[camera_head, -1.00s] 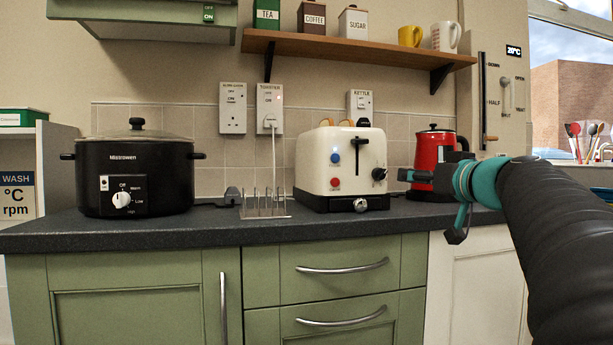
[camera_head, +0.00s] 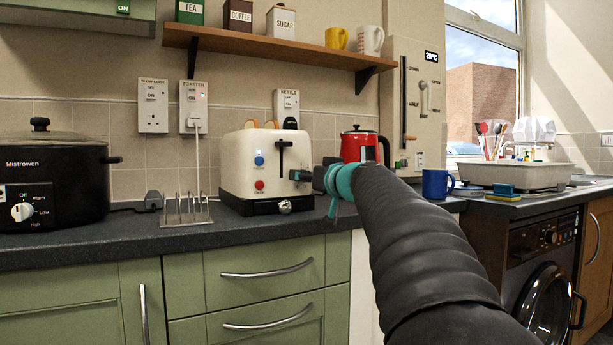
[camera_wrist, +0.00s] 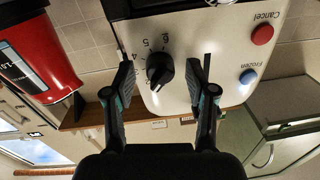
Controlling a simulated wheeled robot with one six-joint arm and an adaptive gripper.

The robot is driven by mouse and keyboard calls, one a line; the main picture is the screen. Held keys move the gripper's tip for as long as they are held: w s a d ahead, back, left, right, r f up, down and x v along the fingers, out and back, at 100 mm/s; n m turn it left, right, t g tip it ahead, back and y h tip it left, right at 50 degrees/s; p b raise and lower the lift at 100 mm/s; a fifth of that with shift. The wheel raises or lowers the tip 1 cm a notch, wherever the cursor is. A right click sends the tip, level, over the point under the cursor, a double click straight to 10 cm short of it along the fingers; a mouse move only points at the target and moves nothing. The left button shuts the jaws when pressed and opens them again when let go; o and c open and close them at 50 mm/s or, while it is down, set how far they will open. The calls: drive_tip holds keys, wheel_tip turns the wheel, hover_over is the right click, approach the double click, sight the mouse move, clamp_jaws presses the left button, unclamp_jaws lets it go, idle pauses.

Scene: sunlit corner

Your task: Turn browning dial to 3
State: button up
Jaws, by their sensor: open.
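The cream toaster (camera_head: 250,165) stands on the dark counter, with a blue and a red button, a black lever and a silver knob on its front. Its black browning dial (camera_wrist: 160,71) is near the middle of the wrist view, with 4, 5 and 6 legible beside it. The other numbers and the exact setting cannot be read. My gripper (camera_wrist: 166,84) is open, its two fingers on either side of the dial with gaps showing. In the head view, my gripper (camera_head: 303,175) is at the toaster's right edge and hides the dial.
A red kettle (camera_head: 360,146) stands close behind and right of my gripper. A toast rack (camera_head: 187,211) and black slow cooker (camera_head: 50,178) are to the left. A blue mug (camera_head: 436,184) is at the right. A wooden shelf (camera_head: 275,50) hangs above.

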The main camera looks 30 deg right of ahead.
clamp_jaws()
drive_tip(key=shift+f+m, duration=0.1)
drive_tip(key=shift+m, duration=0.2)
drive_tip(key=shift+f+m+b, duration=0.1)
drive_tip(key=shift+m+b, duration=0.95)
drive_tip(key=shift+m, duration=0.15)
drive_tip(key=m+b, duration=0.1)
drive_tip(key=m, duration=0.3)
drive_tip(key=shift+m, duration=0.4)
